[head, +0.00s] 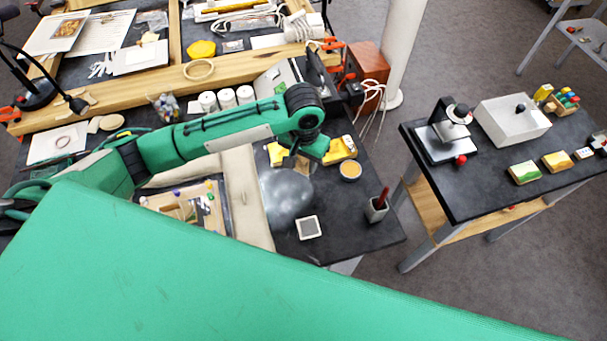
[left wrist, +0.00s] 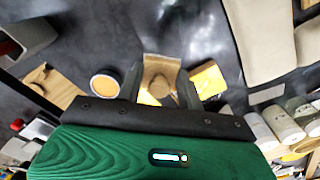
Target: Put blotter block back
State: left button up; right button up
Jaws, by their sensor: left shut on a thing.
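My left gripper (head: 301,160) reaches in from the left over the dark workbench. In the left wrist view its two fingers (left wrist: 160,82) are shut on a small tan wooden block with a round knob (left wrist: 159,88), which looks like the blotter block. In the head view the block (head: 303,166) shows only in part under the gripper. I cannot tell whether it touches the bench. A small white-framed grey square (head: 309,227) lies on the bench in front of the gripper. My right gripper is not in view.
Yellow pieces (head: 342,149) and an orange-topped round jar (head: 350,171) are close to the gripper. A cup with a red stick (head: 377,208) stands near the bench's right corner. White rolls (head: 226,98) stand behind my arm. A separate side table (head: 470,190) is at right.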

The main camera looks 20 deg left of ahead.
aim_at(304, 165)
pick_arm(q)
notch_tip(304, 165, down, 4)
jog(key=shift+r, duration=0.1)
notch_tip(304, 165, down, 4)
jog(key=shift+f+p, duration=0.25)
jog(key=shift+p, duration=0.35)
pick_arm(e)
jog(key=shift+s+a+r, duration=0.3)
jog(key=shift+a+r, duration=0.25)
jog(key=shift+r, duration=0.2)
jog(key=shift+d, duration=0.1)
pick_arm(q)
jog(key=shift+f, duration=0.15)
jog(key=o, duration=1)
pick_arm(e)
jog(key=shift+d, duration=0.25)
